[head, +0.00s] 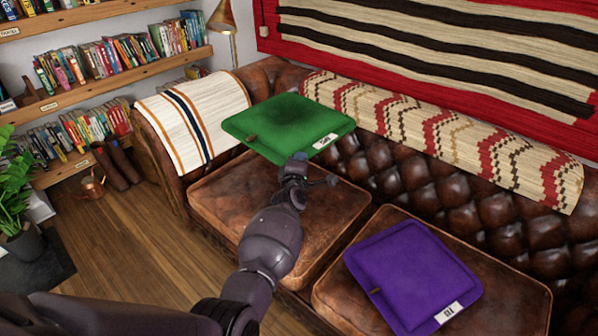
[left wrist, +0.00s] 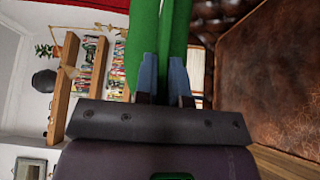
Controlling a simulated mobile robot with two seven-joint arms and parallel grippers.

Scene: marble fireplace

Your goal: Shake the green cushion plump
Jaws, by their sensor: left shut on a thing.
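The green cushion (head: 287,126) is a flat square with a white label and a small brown tab. In the head view it is held up above the left seat of the brown leather sofa (head: 262,197), tilted. My left gripper (head: 296,163) is shut on its near edge. In the left wrist view the green cushion (left wrist: 145,40) stands between the two fingers of my left gripper (left wrist: 163,75). The fingertips are partly hidden in the head view. My right gripper is in neither view.
A purple cushion (head: 412,274) lies on the right seat. A striped throw (head: 193,120) covers the left arm, and a patterned throw (head: 440,140) covers the backrest. Bookshelves (head: 122,57), a lamp (head: 226,22) and a plant (head: 14,190) stand at left. The wood floor (head: 125,235) is mostly clear.

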